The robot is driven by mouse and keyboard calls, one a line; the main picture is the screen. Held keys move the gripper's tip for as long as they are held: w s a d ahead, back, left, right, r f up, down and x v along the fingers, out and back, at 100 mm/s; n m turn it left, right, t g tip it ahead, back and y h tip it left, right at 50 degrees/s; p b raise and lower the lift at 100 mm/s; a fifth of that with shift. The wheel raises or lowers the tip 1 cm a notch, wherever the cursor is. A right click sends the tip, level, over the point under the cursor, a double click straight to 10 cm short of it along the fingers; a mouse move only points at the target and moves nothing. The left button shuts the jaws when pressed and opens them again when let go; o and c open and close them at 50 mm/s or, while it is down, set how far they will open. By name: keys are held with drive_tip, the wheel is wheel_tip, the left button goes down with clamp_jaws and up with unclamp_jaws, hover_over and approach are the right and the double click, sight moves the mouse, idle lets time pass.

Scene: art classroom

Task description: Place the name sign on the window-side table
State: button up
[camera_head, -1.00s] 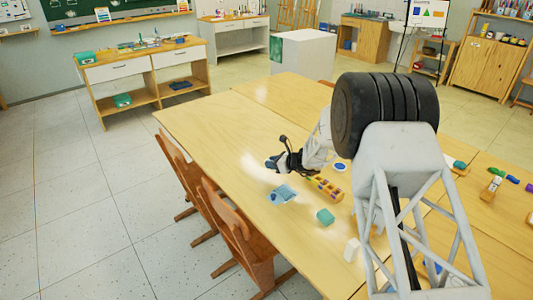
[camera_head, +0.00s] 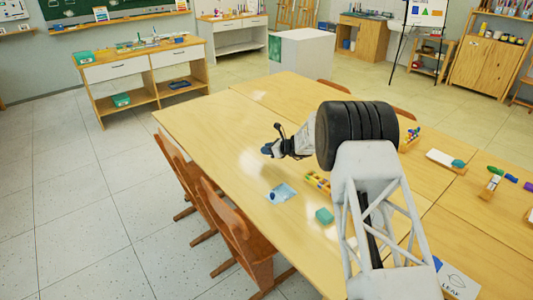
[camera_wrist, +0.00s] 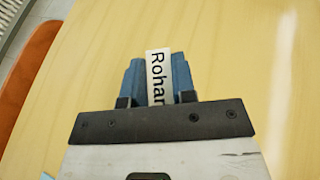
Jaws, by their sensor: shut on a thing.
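The name sign (camera_wrist: 157,70) is white with black letters reading "Rohan", its last letter partly cut off by my gripper. In the wrist view it stands between the two blue fingers of my gripper (camera_wrist: 158,82), which are shut on it. The bare table top (camera_wrist: 235,70) is behind it; the height above it is hard to judge. In the head view my gripper (camera_head: 269,150) is over the left part of the pale wooden table (camera_head: 190,115). The sign cannot be made out there. I cannot tell which table is the window-side one, as no window shows.
A light blue sheet with a dark blue thing (camera_head: 281,194), a teal block (camera_head: 324,216) and a tray of coloured pieces (camera_head: 317,181) lie near my arm. Wooden chairs (camera_head: 235,225) line the left edge. The table's far left part is clear.

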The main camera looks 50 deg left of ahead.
sight(267, 158)
drive_tip(key=shift+w+a+f, duration=0.1)
drive_tip(key=shift+w+a, duration=0.25)
drive_tip(key=shift+a, duration=0.25)
drive_tip(key=shift+w+a, duration=0.35)
drive_tip(key=shift+a, duration=0.2)
drive_tip(key=shift+f, duration=1.75)
drive_tip(key=shift+f, duration=0.2)
drive_tip(key=o, duration=0.9)
drive_tip(key=shift+r, duration=0.1)
